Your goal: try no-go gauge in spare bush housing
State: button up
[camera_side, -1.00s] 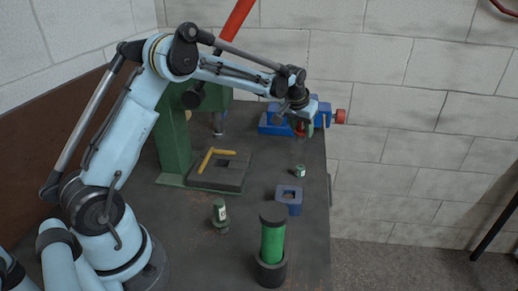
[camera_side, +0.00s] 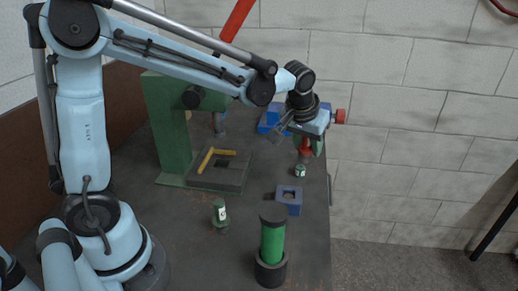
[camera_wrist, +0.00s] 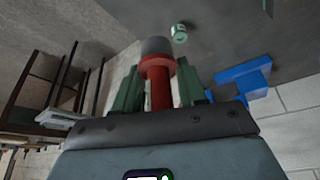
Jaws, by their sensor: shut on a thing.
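My gripper (camera_side: 312,143) is at the far right of the bench, its green fingers shut on a red gauge (camera_side: 304,153) with a grey end. In the wrist view the gauge (camera_wrist: 158,68) stands between the fingers (camera_wrist: 158,85), its grey end pointing away from the gripper. A blue square block with a hole (camera_side: 289,199), which looks like the bush housing, lies on the bench nearer the side camera. The gauge is apart from it, above the bench. I cannot tell from the pictures whether this block is the spare one.
A small green-and-white container (camera_side: 300,171) stands just below the gauge; another (camera_side: 220,212) stands left. A green cylinder (camera_side: 272,242) sits in a dark holder in front.

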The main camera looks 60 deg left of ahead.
send_over(294, 189)
jog(key=s, duration=0.2)
jog(key=f, duration=0.1)
jog(key=shift+w+d, duration=0.15)
jog(key=shift+d, duration=0.1)
jog(key=shift+f, duration=0.15)
jog(key=shift+f, duration=2.35)
jog(key=shift+f, duration=0.5)
dwell(0.4)
notch_tip(294, 189, up, 7)
dwell(0.9)
jog(key=shift+w, duration=0.1)
